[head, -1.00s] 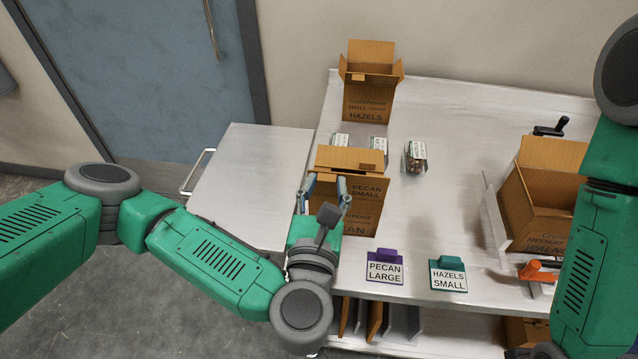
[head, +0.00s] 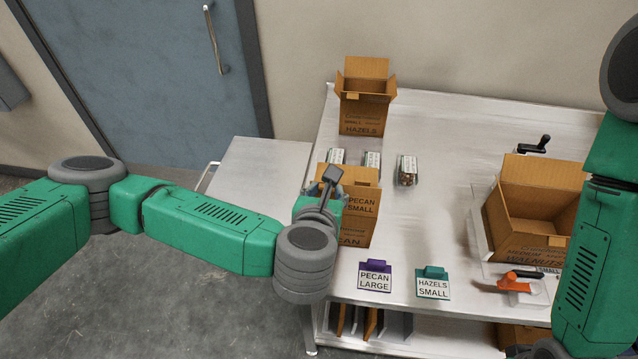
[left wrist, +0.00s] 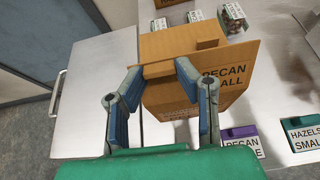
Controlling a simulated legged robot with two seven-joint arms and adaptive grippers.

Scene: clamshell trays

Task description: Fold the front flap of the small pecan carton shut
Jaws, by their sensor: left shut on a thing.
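The small pecan carton (head: 364,208) is brown and stands near the left edge of the table, with "PECAN SMALL" on its front. In the left wrist view its top (left wrist: 178,42) shows a small raised tab, and the lettered panel (left wrist: 232,82) leans out over the carton's lower front. My left gripper (left wrist: 158,70) is at the left part of that front, its two fingers apart with carton board between the tips. In the head view my left gripper (head: 330,190) covers part of the carton, and the exact contact is hidden. My right gripper is out of view.
An open hazels carton (head: 366,117) stands behind. Several clear packs, one of them apart (head: 407,170), lie between. Purple "PECAN LARGE" (head: 375,277) and green "HAZELS SMALL" (head: 433,283) signs stand in front. A larger open carton (head: 531,209) is at right. The table's middle is clear.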

